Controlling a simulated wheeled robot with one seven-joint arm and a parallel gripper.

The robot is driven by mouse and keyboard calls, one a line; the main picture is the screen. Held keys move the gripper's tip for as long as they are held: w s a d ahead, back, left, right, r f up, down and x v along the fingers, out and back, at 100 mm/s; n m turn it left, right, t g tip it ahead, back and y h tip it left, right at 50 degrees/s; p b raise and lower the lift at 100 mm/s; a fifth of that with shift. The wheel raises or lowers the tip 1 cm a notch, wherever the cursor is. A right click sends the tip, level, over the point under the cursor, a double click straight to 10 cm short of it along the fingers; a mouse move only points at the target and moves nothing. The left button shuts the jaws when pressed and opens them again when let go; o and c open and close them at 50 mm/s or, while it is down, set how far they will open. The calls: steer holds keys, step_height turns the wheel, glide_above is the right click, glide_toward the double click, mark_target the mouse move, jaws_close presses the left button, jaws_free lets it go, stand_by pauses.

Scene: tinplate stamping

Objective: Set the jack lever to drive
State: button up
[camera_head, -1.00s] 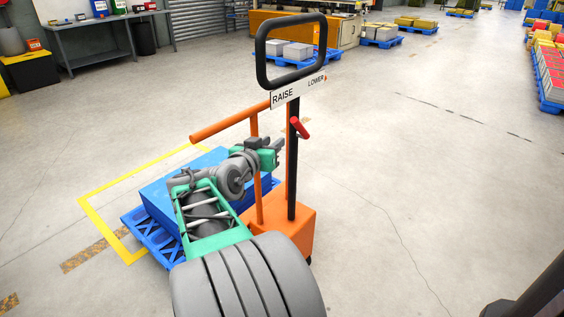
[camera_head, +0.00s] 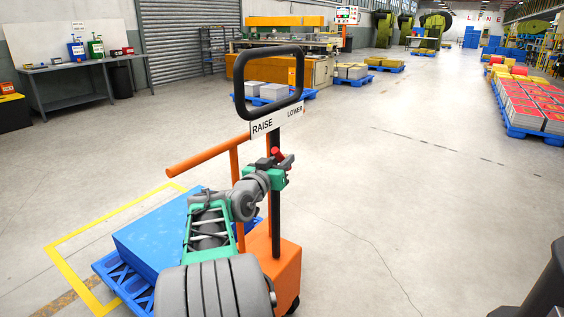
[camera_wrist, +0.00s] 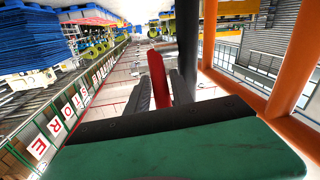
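The orange pallet jack (camera_head: 272,258) stands in the middle of the head view, with a black loop handle (camera_head: 238,95) and a sign reading RAISE on the left and LOWER on the right. The small red lever (camera_head: 278,153) sits on the black post just below the sign. My gripper (camera_head: 280,162) is at the lever, fingers apart. Contact with the left finger cannot be told.
An orange bar (camera_head: 205,155) juts left from the jack, and an orange upright shows close by in the wrist view (camera_wrist: 292,80). A blue block on a blue pallet (camera_head: 112,272) lies behind my arm. Floor to the right is clear.

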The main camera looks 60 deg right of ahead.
jaws_close()
steer(key=shift+f, duration=0.1)
stand_by(1.1)
